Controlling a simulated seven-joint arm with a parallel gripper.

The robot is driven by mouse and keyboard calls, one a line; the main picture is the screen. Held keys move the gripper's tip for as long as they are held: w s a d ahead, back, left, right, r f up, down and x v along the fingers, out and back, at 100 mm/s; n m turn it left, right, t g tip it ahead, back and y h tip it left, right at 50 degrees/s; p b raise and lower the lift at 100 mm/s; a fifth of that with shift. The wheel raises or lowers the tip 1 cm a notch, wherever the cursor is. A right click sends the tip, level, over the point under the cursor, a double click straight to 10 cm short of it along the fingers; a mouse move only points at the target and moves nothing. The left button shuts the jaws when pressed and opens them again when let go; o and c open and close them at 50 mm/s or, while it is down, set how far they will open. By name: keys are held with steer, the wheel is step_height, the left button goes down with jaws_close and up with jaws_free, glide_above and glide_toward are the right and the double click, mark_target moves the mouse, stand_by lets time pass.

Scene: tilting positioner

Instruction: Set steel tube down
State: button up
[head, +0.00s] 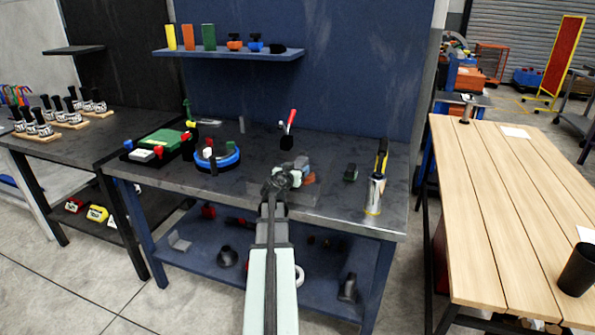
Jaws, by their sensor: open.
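My gripper (287,176) is over the dark top of the blue workbench (210,183), right of its middle. It is small in view and partly hidden by my own arm; it is open. Orange and grey parts (308,174) show just beyond it; I cannot tell whether they touch it. No steel tube can be made out for certain. A small upright grey piece (241,125) stands at the back of the bench, apart from my gripper, and may be a tube.
A green plate fixture (162,142) lies at the bench's left. A red-handled clamp (288,128) stands behind my gripper. A spray can (375,192) stands near the right front edge, with a small dark green item (350,173) beside it. A shelf (230,54) hangs above.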

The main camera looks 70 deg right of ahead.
steer(key=shift+c, duration=0.3)
jaws_close()
stand_by(0.3)
